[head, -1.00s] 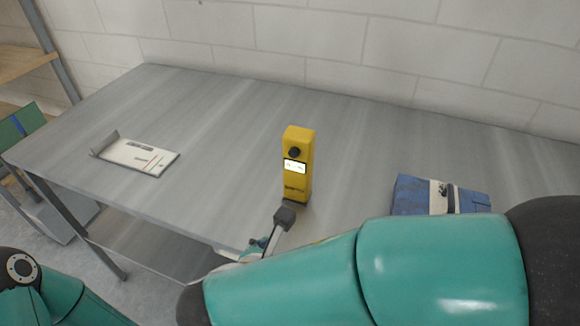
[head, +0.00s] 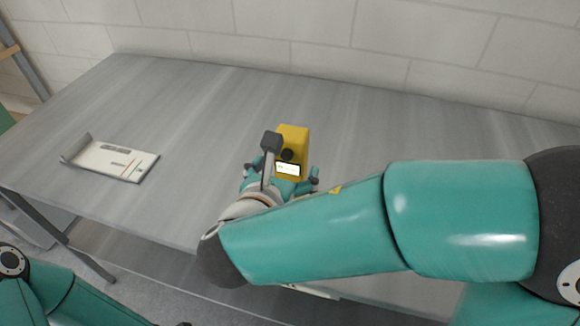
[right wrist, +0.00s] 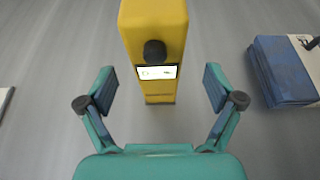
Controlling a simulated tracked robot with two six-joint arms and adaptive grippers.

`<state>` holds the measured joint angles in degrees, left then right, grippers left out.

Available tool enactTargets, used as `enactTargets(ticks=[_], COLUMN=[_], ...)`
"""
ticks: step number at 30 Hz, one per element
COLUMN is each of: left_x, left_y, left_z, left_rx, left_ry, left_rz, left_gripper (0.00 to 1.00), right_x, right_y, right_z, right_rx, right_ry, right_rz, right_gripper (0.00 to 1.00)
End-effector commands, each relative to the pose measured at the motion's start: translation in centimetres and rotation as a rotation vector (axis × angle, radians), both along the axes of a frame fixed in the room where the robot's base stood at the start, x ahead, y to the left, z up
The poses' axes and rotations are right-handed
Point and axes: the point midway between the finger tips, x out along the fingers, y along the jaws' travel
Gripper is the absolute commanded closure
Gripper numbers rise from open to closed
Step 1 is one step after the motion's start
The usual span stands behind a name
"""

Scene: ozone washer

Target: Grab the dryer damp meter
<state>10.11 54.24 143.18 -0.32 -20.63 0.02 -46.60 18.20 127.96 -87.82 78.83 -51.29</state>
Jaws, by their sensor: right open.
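The damp meter (head: 292,139) is a yellow upright box with a black knob and a small lit display, standing on the grey metal table. In the right wrist view the meter (right wrist: 153,50) stands between and just beyond the fingers. My right gripper (head: 287,172) is at the meter's near side, with its fingers apart to the left and right of it. In the right wrist view the right gripper (right wrist: 160,92) is open, and both fingers look clear of the meter. The meter's lower part is hidden by my gripper in the head view. My left gripper is not in view.
A white tray-like holder (head: 108,161) lies at the table's left. A blue packet (right wrist: 283,72) lies right of the meter in the right wrist view; my right arm hides it in the head view. The table (head: 190,110) behind the meter is clear, up to a white block wall.

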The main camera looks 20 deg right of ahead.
Motion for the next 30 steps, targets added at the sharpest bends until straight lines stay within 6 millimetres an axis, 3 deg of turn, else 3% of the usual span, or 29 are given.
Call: enactTargets(ticks=[8, 16, 25, 30], left_x=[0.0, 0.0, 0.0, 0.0], left_y=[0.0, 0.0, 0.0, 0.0], left_z=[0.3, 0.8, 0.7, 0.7], left_rx=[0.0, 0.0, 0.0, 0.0], left_ry=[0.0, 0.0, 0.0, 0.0], left_rz=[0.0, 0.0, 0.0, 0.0], left_gripper=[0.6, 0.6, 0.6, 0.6], right_x=[1.5, 4.3, 4.7, 4.7], right_y=[-0.8, -2.4, -2.5, -2.5], right_z=[-0.8, -2.4, -2.6, -2.6], right_rx=[-0.001, 0.0, 0.001, 0.001], right_ry=[0.002, 0.001, -0.001, -0.001], right_rz=[-0.001, -0.002, 0.003, 0.003], right_gripper=[0.08, 0.08, 0.08, 0.37])
